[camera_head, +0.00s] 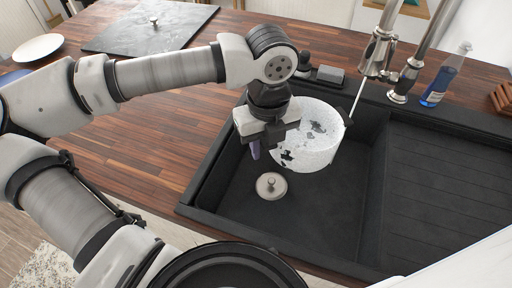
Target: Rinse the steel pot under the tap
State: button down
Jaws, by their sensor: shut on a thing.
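The steel pot (305,140) looks pale, with several dark patches, and is over the black sink basin (320,215). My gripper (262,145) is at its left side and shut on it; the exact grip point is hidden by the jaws. The pot's inside is hard to make out. The steel tap (378,52) rises behind the basin, up and right of the pot. A thin pale line runs from below the tap to the pot's right edge; I cannot tell whether it is water or a part of the tap.
A round metal disc with a knob (271,186) lies on the basin floor. The ribbed drainboard (445,190) at right is clear. A blue bottle (440,80) and a grey sponge-like block (329,74) stand behind. A plate (38,47) and dark slab (115,35) are far left.

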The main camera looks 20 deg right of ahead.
aim_at(297, 135)
jog(key=d, duration=0.1)
jog(key=w+d, duration=0.1)
jog(key=d, duration=0.1)
jog(key=shift+w+d+f, duration=0.1)
jog(key=shift+w+f, duration=0.2)
jog(key=shift+w+d+f, duration=0.25)
jog(key=shift+w+d, duration=0.05)
jog(key=shift+d, duration=0.25)
jog(key=shift+w+d+f, duration=0.25)
jog(key=shift+w+d, duration=0.05)
jog(key=shift+d, duration=0.2)
jog(key=shift+w+d+f+b, duration=0.1)
jog(key=shift+w+d+b, duration=0.25)
jog(key=shift+d+b, duration=0.3)
jog(key=shift+w+d+b, duration=0.35)
jog(key=shift+d+b, duration=0.15)
jog(key=shift+d, duration=0.2)
jog(key=shift+s, duration=0.1)
jog(key=shift+s+d+b, duration=0.25)
jog(key=shift+s+b, duration=0.15)
jog(key=shift+b, duration=0.1)
jog(key=shift+s+a+b, duration=0.3)
jog(key=shift+s+a, duration=0.35)
jog(key=shift+a, duration=0.55)
jog(key=shift+s+a+b, duration=0.25)
jog(key=shift+s+a, duration=0.35)
jog(key=shift+a, duration=0.55)
jog(key=shift+s+a+b, duration=0.3)
jog(key=shift+s+a, duration=0.35)
jog(key=shift+a, duration=0.55)
